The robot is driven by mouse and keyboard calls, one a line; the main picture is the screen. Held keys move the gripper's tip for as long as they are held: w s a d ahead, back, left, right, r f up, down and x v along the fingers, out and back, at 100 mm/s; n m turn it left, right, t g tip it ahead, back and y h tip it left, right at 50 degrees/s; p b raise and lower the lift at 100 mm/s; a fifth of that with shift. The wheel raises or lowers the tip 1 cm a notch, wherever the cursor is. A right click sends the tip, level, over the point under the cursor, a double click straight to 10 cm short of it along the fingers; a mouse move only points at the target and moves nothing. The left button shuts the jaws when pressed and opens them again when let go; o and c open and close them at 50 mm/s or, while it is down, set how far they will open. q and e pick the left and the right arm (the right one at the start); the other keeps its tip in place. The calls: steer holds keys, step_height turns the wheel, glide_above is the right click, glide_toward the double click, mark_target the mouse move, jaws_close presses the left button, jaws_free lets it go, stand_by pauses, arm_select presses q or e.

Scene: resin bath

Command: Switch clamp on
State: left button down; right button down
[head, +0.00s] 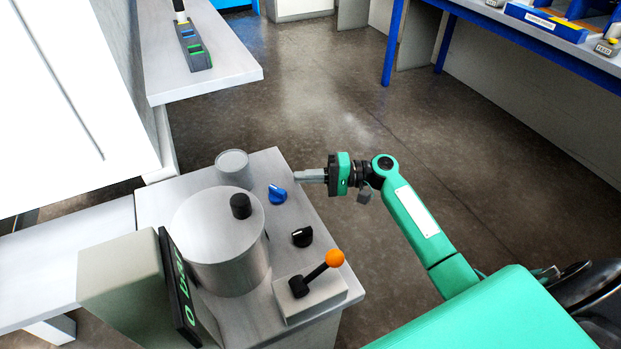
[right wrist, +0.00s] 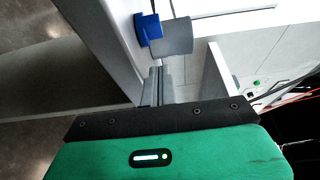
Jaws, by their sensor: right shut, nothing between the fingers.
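A blue knob (head: 277,194) sits on the grey bench top (head: 160,200), near its right edge. A black knob (head: 302,237) sits nearer to me, and a lever with an orange ball (head: 334,258) stands on a light block nearer still. I cannot tell which one is the clamp switch. My right gripper (head: 298,176) is shut and empty, its fingertips just to the right of and beyond the blue knob, apparently apart from it. In the right wrist view the blue knob (right wrist: 148,30) shows beyond the shut fingers (right wrist: 160,80). My left gripper is not in view.
A large metal cylinder (head: 218,245) with a black top knob and a smaller grey cylinder (head: 233,168) stand left of the knobs. A display (head: 180,290) with green digits stands at the front left. Open floor (head: 330,120) lies beyond the bench.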

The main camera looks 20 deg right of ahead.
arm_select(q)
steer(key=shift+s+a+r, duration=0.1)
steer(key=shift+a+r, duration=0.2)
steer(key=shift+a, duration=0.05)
arm_select(e)
steer(key=s+d, duration=0.6)
steer(key=s, duration=0.1)
steer(key=shift+d, duration=0.4)
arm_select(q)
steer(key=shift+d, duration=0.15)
